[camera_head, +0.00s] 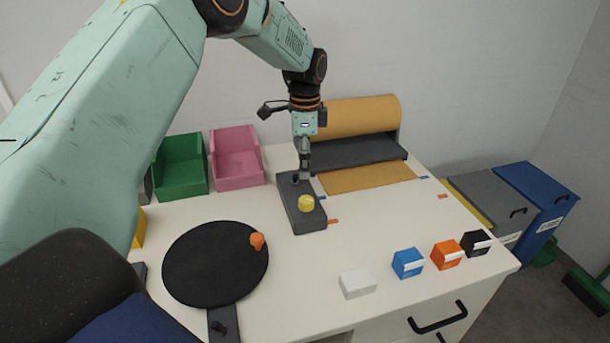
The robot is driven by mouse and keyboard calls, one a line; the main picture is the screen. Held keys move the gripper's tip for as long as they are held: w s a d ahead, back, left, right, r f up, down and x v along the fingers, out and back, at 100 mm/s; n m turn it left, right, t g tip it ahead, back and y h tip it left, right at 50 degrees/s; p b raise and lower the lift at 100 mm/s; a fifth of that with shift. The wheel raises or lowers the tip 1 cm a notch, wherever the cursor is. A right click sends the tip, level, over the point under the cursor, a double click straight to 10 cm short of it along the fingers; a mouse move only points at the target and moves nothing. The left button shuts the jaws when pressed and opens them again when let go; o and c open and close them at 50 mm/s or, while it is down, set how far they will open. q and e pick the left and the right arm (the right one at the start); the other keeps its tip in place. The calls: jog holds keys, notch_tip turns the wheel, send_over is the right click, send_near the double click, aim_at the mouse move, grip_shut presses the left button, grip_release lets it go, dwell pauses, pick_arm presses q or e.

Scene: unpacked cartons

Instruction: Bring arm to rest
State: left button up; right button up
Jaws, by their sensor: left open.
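My left arm comes in from the left and reaches over the table (350,232). Its gripper (303,176) points down above the far end of a dark grey block (308,222). The gripper is open, though its fingers look small and close to the block. A yellow round piece (306,203) sits on the block, just in front of the gripper and apart from it. Whether the fingertips touch the block cannot be told. My right gripper is not in view.
A black round plate (205,270) with an orange knob (257,241) lies at the left. Green (180,168) and pink (237,156) bins and a brown paper roll (355,115) stand behind. White (357,283), blue (407,263), orange (446,254) and black (475,243) boxes line the front.

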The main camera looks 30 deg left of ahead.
pick_arm(q)
jog(key=shift+r, duration=0.5)
